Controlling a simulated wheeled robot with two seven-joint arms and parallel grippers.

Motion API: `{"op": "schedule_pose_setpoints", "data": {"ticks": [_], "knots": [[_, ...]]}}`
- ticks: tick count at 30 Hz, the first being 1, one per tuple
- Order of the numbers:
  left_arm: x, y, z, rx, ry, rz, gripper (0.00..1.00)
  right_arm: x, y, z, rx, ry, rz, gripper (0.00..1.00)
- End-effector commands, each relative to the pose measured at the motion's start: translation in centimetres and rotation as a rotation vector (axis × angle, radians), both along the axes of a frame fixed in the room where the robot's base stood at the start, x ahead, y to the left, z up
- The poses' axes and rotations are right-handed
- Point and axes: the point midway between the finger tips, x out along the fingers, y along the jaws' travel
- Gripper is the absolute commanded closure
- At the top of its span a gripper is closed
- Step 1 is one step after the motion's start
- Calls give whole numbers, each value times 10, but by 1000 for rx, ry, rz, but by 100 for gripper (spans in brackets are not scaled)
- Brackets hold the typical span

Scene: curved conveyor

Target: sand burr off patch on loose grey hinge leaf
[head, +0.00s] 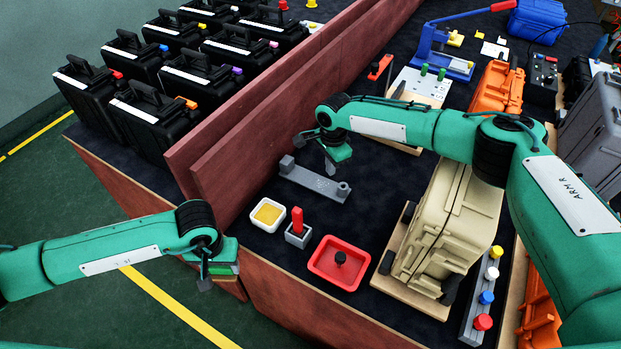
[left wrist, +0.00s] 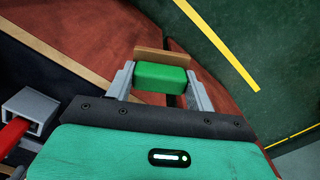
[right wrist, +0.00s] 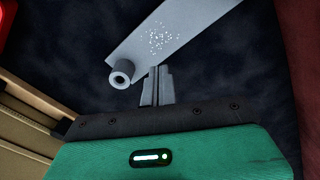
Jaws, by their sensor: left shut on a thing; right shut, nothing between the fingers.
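The grey hinge leaf (head: 313,183) lies on the dark bench top, with a round barrel (head: 343,189) at its near right end. In the right wrist view the leaf (right wrist: 190,22) carries a patch of white specks (right wrist: 158,38). My right gripper (right wrist: 157,72) is shut and empty, its tips at the leaf's edge beside the barrel; I cannot tell whether they touch. In the head view this gripper (head: 330,168) is above the leaf. My left gripper (head: 205,283) is shut on a green block (left wrist: 161,77) with a brown face (left wrist: 163,57), out past the bench's left edge.
A yellow-filled white dish (head: 268,213), a grey holder with a red handle (head: 297,221) and a red tray (head: 340,262) stand in front of the leaf. A beige case (head: 450,220) is at right. A reddish partition (head: 270,100) runs behind, left of the leaf.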

Motion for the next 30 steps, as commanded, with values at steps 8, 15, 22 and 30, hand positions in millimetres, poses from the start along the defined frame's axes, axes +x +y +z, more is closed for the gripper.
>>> {"op": "schedule_pose_setpoints", "data": {"ticks": [8, 15, 22, 30], "knots": [[0, 0, -2, 0, 0, 0, 71, -1, 0, -6, 0, 1, 0, 100], [0, 0, -4, 0, 0, 0, 71, -1, 0, -12, 1, 3, 1, 100], [0, 0, -6, 0, 0, 0, 71, -3, 1, -21, 0, 7, 2, 100], [0, 0, -9, 0, 0, 0, 71, -4, 2, -28, -2, 8, 5, 100]]}}
